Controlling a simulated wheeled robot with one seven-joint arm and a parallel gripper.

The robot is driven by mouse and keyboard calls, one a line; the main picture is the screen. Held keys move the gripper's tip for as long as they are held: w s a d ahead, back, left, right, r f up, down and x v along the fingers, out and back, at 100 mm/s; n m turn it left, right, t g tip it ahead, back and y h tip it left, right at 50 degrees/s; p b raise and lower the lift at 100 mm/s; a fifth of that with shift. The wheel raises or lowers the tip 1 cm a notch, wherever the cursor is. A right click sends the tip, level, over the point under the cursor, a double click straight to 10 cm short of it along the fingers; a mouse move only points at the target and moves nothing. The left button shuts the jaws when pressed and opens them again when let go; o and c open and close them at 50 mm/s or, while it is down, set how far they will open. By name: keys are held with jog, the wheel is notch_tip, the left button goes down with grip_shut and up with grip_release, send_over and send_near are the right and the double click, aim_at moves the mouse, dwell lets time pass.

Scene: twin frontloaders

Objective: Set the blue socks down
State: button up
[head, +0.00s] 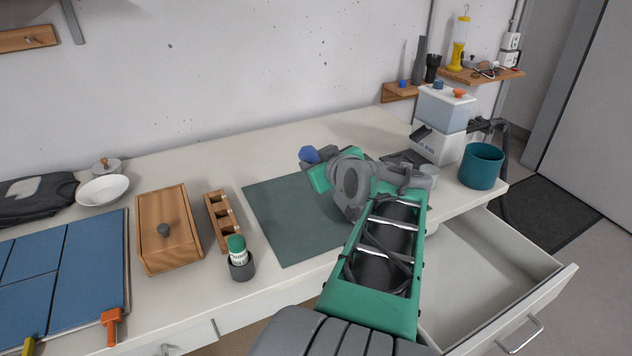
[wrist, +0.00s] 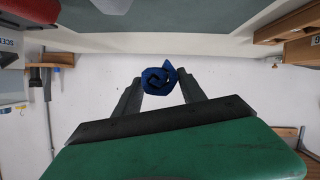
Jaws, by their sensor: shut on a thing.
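The blue socks (wrist: 158,82) are a rolled bundle between the two fingers of my gripper (wrist: 161,88) in the wrist view. My gripper is shut on them. In the head view a small part of the blue socks (head: 309,154) shows at the tip of my gripper (head: 318,156), on the far side of the green arm. They appear held above the worktop near the back of the dark green mat (head: 285,222). The lower side of the socks and any gap to the surface beneath are hidden.
The mat's left part is clear. Left of it stand a wooden rack (head: 220,222), a dark cup (head: 242,268) with a green-capped tube and a wooden box (head: 168,228). A teal pot (head: 481,166) stands right; an open drawer (head: 490,270) juts out at front right.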

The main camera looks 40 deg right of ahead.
send_over(314, 192)
notch_tip(314, 192, down, 5)
jog(key=shift+s+f, duration=0.15)
jog(key=shift+f, duration=1.8)
jog(key=shift+f+b, duration=0.1)
jog(key=shift+b, duration=0.2)
jog(key=o, duration=0.9)
jog(key=shift+f, duration=0.1)
jog(key=o, duration=0.5)
jog(key=shift+c, duration=0.2)
